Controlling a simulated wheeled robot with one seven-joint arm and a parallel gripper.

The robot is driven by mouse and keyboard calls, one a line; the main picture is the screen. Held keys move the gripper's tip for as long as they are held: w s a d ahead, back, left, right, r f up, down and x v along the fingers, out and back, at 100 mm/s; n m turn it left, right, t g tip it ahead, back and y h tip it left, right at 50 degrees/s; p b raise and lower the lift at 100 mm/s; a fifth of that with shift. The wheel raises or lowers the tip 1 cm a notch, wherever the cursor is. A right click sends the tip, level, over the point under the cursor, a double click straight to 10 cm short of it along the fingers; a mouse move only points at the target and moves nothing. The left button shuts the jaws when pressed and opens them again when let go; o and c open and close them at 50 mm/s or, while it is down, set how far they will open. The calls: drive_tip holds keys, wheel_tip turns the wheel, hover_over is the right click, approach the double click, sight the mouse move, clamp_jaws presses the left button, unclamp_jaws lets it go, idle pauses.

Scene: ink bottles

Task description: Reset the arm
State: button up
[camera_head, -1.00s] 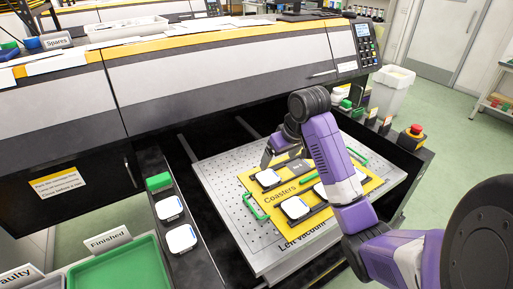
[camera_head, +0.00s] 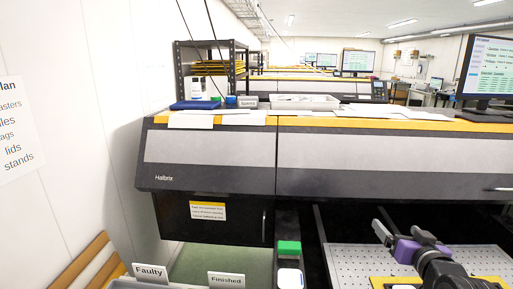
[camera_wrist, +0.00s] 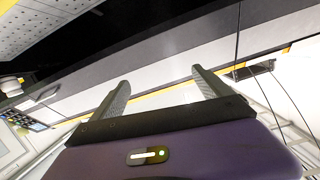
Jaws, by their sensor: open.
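My gripper (camera_head: 383,232) shows at the lower right of the head view, raised over the perforated bed (camera_head: 352,262) of the printer. In the wrist view my gripper (camera_wrist: 160,80) has its two grey fingers spread apart with nothing between them. Beyond the fingers is the printer's white and black front, tilted in the picture. The yellow coaster jig (camera_head: 490,281) is only partly in view at the bottom edge of the head view, partly behind my arm.
The large printer (camera_head: 210,150) spans the head view. Signs reading Faulty (camera_head: 150,272) and Finished (camera_head: 226,280) stand lower left. A monitor (camera_head: 490,70) stands at right.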

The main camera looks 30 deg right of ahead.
drive_tip(key=s+a+f+t, duration=0.2)
drive_tip(key=s+a, duration=0.3)
drive_tip(key=a, duration=0.6)
drive_tip(key=s+a+f+t, duration=0.15)
drive_tip(key=s+a, duration=0.25)
drive_tip(key=a, duration=0.7)
drive_tip(key=s+a+f+n+g+y, duration=0.1)
drive_tip(key=s+a+f+n+y, duration=0.2)
drive_tip(key=s+a, duration=0.5)
drive_tip(key=s+a+f+n+y, duration=0.3)
drive_tip(key=s+a+n+y, duration=0.2)
drive_tip(key=s, duration=0.7)
drive_tip(key=a, duration=0.2)
drive_tip(key=shift+s+a+f+g, duration=0.15)
drive_tip(key=shift+a+g, duration=0.2)
